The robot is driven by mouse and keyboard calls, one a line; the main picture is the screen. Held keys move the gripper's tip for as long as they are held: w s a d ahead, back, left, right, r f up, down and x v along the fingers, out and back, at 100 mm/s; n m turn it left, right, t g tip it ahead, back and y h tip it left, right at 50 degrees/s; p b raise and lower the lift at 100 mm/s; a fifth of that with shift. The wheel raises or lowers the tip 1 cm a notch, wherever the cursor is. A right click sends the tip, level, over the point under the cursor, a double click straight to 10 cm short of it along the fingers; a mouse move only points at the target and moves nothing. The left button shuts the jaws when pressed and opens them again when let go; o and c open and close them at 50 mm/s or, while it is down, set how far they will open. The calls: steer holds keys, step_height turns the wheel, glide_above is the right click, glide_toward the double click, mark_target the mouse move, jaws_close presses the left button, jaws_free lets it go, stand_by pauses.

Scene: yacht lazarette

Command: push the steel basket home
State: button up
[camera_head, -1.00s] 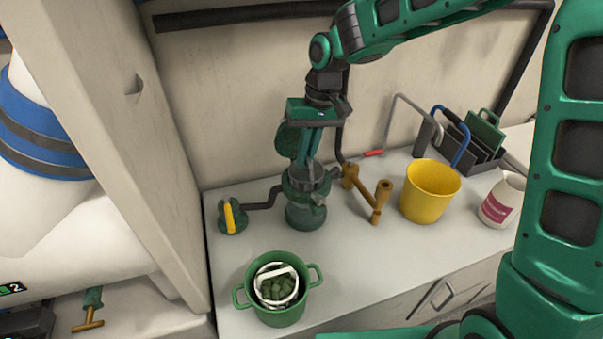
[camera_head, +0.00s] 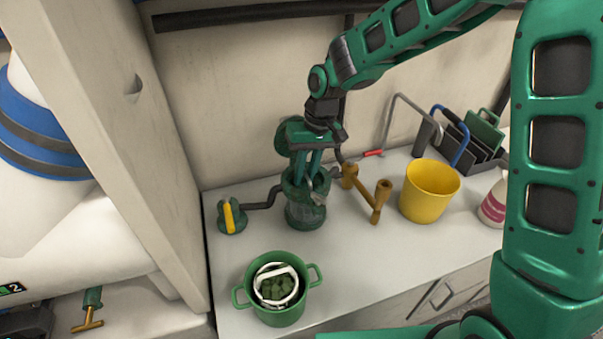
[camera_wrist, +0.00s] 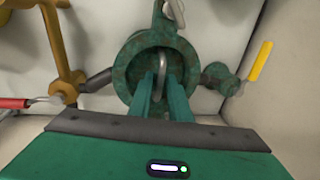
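The green strainer housing (camera_head: 306,214) stands on the counter, with its round lid (camera_head: 283,138) raised behind it. The housing's open mouth also shows in the wrist view (camera_wrist: 131,75). My gripper (camera_head: 308,178) points down into this mouth. In the wrist view its two green fingers are close together, with a thin steel loop (camera_wrist: 161,62) between their tips. The loop looks like the steel basket's upright handle, and the fingers appear shut on it. The basket's body is hidden inside the housing and behind the fingers, so its depth cannot be told.
A yellow-handled valve (camera_head: 231,216) is left of the housing and a brass pipe fitting (camera_head: 378,200) right. Further right are a yellow bucket (camera_head: 430,192) and a white bottle (camera_head: 492,207). A green pot (camera_head: 281,313) holding a white container stands in front.

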steer(key=shift+o, duration=0.2)
step_height(320, 180, up, 12)
steer(key=d, duration=0.2)
steer(key=shift+w+d, duration=0.15)
steer(key=shift+w, duration=0.15)
steer(key=s+d+r+m+h, duration=0.15)
steer(key=s+d, duration=0.35)
steer(key=d, duration=0.7)
steer(key=s+d+r+m+h, duration=0.1)
steer(key=s+d+m, duration=0.25)
steer(key=d, duration=0.75)
steer(key=s+d+f+m, duration=0.1)
steer(key=s+d+m, duration=0.1)
steer(key=s+d, duration=0.4)
steer(key=s+d+f+m, duration=0.2)
steer(key=s+d, duration=0.4)
steer(key=s, duration=0.9)
steer(key=shift+s+f+m+t, duration=0.15)
steer(key=shift+f+m+t, duration=0.05)
steer(key=shift+m+t, duration=0.1)
steer(key=shift+y, duration=0.25)
